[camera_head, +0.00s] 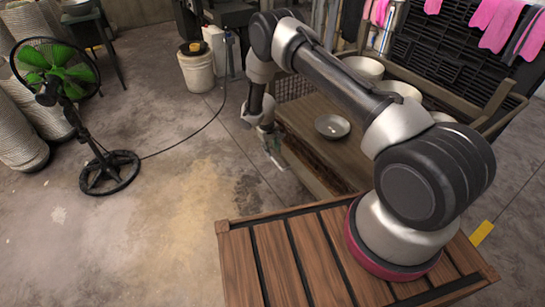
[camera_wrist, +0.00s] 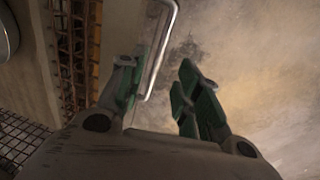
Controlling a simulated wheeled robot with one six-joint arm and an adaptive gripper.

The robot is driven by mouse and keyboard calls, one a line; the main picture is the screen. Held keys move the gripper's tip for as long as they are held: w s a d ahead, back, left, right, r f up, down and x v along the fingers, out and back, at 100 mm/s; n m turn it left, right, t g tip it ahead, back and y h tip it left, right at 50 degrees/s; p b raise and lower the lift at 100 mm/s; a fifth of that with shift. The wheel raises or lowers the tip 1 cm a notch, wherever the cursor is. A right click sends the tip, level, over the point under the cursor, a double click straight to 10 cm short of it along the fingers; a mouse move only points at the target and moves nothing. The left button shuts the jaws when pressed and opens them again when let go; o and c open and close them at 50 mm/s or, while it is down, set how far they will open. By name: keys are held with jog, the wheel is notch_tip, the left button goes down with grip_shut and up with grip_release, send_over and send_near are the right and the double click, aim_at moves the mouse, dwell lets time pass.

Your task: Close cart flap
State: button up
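The wooden cart (camera_head: 365,150) stands beyond my base, with its near side partly hidden by my arm. I cannot clearly tell the flap apart from the cart's side. My gripper (camera_head: 272,156) hangs low beside the cart's left edge. In the wrist view my gripper (camera_wrist: 156,70) is open, with two green-padded fingers apart. A pale bent metal bar, like a handle (camera_wrist: 163,42), reaches down into the gap between the fingers, near the left finger. Whether it touches that finger is unclear. The cart's worn, slatted edge (camera_wrist: 78,55) lies left of the fingers.
A grey bowl (camera_head: 332,127) lies on the cart top, with larger white bowls (camera_head: 397,90) behind it. A green fan (camera_head: 55,72) stands at the left, and a bucket (camera_head: 197,70) at the back.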

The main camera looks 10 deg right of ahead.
aim_at(274, 160)
jog(key=f, duration=0.4)
jog(key=d+f, duration=0.1)
jog(key=f, duration=0.1)
jog(key=shift+w+f, duration=0.15)
jog(key=shift+f, duration=0.25)
grip_shut()
